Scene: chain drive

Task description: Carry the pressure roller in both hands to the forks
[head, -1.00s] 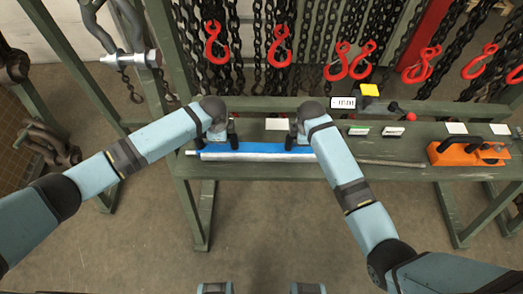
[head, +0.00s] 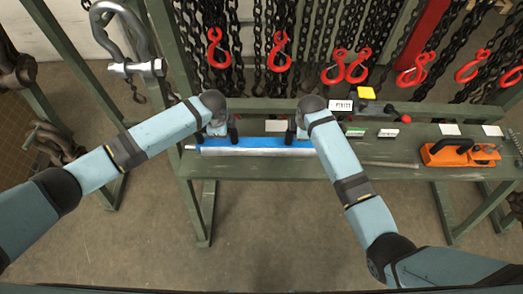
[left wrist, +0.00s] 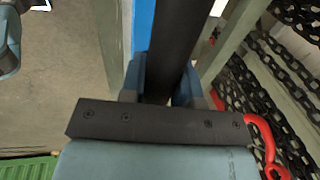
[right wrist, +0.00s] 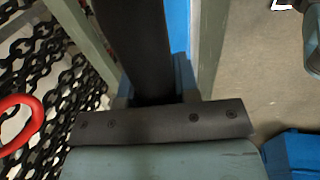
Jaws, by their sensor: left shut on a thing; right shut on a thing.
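The pressure roller (head: 262,150) lies level across the head view, a long bar with a blue upper band, a pale grey lower band and a thin shaft stub at its left end. My left gripper (head: 218,138) is shut on it near its left end, and my right gripper (head: 298,137) is shut on it farther right. In the left wrist view a dark bar (left wrist: 172,35) runs between the fingers with blue beside it; the right wrist view shows a similar dark bar (right wrist: 137,45). I cannot make out the forks, or whether the roller touches the bench.
The green bench (head: 350,175) extends right, bearing a thin rod (head: 390,164), labels and an orange tool (head: 460,152). Chains with red hooks (head: 279,52) hang behind. Large shackles (head: 122,40) hang at the left. The floor in front is clear.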

